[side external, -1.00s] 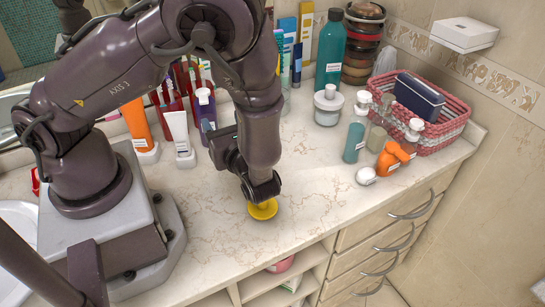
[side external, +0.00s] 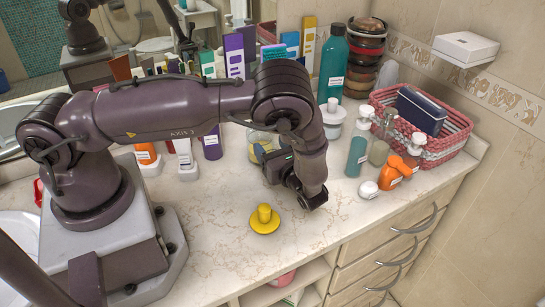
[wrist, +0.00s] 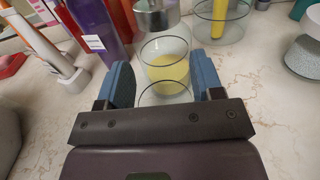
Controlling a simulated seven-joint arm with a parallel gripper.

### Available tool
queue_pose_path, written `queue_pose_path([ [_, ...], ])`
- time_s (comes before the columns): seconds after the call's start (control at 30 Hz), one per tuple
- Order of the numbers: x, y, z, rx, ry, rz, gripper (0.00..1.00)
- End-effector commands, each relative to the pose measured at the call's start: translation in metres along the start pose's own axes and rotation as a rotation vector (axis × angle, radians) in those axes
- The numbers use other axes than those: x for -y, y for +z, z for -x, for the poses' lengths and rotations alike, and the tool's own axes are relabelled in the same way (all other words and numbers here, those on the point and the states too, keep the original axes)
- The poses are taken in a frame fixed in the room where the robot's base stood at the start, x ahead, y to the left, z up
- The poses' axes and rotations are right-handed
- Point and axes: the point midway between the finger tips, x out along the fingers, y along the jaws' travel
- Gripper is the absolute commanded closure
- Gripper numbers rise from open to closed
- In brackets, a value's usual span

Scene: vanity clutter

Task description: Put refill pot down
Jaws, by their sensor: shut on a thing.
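The refill pot, a clear glass pot with yellow contents (wrist: 167,72), lies between the blue fingers of my gripper (wrist: 162,80) in the wrist view. My gripper is shut on it. A second clear rim shows nearer the palm; I cannot tell whether it is part of the same pot. In the side view the pot (side external: 260,139) shows partly behind my gripper (side external: 269,156), whose fingers are mostly hidden. I cannot tell whether the pot touches the counter.
Tubes and a purple bottle (side external: 212,145) stand left of the pot. A white-lidded jar (side external: 332,120), pump bottles (side external: 357,145) and a red basket (side external: 455,125) are at right. Another glass container (wrist: 222,20) stands beyond the pot. The front counter (side external: 215,245) is clear.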

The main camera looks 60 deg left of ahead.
Motion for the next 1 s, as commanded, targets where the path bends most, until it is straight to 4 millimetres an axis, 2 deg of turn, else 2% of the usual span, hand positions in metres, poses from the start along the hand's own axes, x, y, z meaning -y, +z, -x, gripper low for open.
queue_pose_path([
  [0.1,0.001,-0.019,-0.001,0.002,0.000,-0.003,0.64],
  [0.2,0.001,-0.029,-0.001,0.001,0.000,0.000,0.64],
  [0.6,0.001,-0.034,0.000,0.001,0.000,0.000,0.64],
  [0.63,0.001,-0.035,0.000,0.000,0.000,0.000,0.35],
  [0.7,0.001,-0.034,0.000,0.000,0.000,0.000,0.19],
  [0.73,0.001,-0.034,0.000,0.000,0.000,0.000,0.14],
  [1.0,0.001,-0.033,0.000,0.000,0.000,0.001,0.14],
])
